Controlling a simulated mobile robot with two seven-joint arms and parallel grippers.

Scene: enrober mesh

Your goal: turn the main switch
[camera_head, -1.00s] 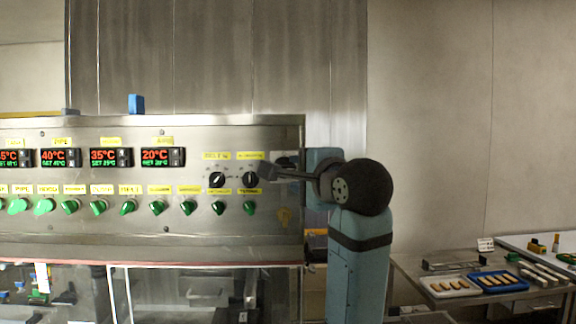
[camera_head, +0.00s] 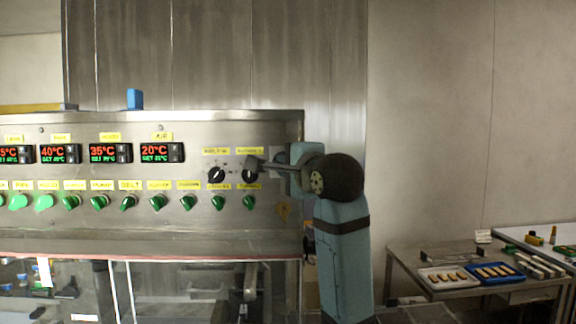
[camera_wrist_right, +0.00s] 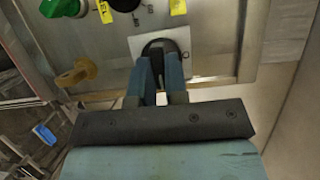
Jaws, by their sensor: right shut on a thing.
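The main switch (camera_wrist_right: 165,46) is a black round knob on a pale square plate (camera_wrist_right: 190,42) at the right end of the steel control panel. It shows in the right wrist view, between the fingertips. My right gripper (camera_wrist_right: 161,60) is shut on it, one blue finger on each side. The fingers hide part of the knob, so I cannot tell its exact angle. In the head view, my right gripper (camera_head: 292,157) is at the panel's right end, and its dark crosspiece and fingers mostly hide the switch. My left gripper is not in view.
The control panel (camera_head: 90,222) carries green knobs, two black knobs such as the left one (camera_head: 217,174), and lit temperature displays. A yellow-orange knob (camera_head: 283,210) sits just below the switch. A side table (camera_head: 440,252) with trays stands at right.

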